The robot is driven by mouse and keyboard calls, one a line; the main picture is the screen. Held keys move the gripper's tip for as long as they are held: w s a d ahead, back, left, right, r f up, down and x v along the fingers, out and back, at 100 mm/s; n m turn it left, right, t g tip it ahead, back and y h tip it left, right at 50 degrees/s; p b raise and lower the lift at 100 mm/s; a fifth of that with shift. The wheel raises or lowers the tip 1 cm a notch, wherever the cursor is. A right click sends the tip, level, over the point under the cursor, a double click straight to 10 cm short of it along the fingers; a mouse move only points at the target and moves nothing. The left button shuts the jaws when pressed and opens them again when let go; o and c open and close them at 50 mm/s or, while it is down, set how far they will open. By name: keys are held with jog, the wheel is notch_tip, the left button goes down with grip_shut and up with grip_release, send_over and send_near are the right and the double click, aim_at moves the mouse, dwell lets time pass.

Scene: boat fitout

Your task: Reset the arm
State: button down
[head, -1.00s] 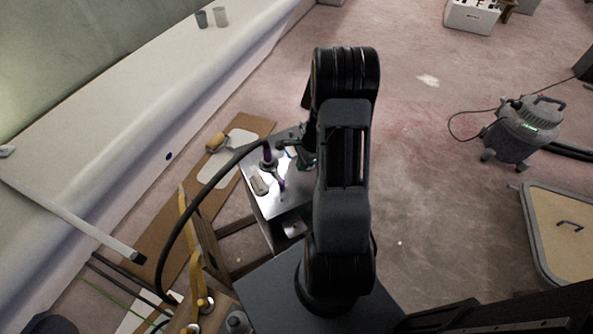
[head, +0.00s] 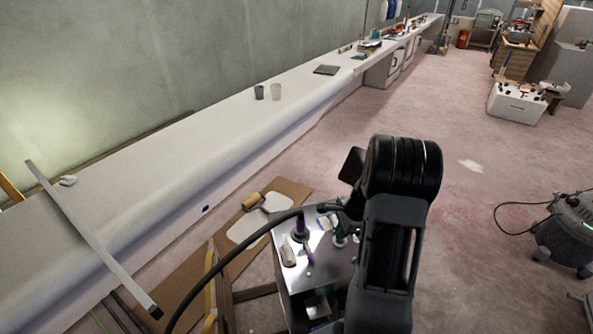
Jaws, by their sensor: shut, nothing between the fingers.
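My arm (head: 390,250) is folded up in front of me, its thick black joint at the top. The end of my arm is mostly hidden behind this joint. My gripper (head: 326,207) shows as a small dark shape left of the arm, above the metal cart (head: 277,257). Its fingers are shut and hold nothing that I can see. The fine outline of the fingers is hard to make out against the black hose (head: 225,257).
A purple-handled tool (head: 301,231) and a pale roll lie on the cart. A brush or roller (head: 251,201) lies on cardboard beside it. Vacuum (head: 570,232) at right; open floor between.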

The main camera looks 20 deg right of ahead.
jog(key=s+a+r+n+t+h+p, duration=0.1)
jog(key=s+a+r+n+p, duration=0.1)
jog(key=a+r+n, duration=0.4)
jog(key=s+a+r+n+t+h+p, duration=0.1)
jog(key=s+a+r+n, duration=0.4)
jog(key=r, duration=0.6)
jog(key=s+a+r+n+h+p, duration=0.1)
jog(key=s+a+r+n+p, duration=0.2)
jog(key=a+r+n, duration=0.4)
notch_tip(320, 180, up, 2)
jog(key=shift+s+r+n+t, duration=0.15)
jog(key=shift+n+t, duration=0.25)
jog(key=shift+n, duration=0.8)
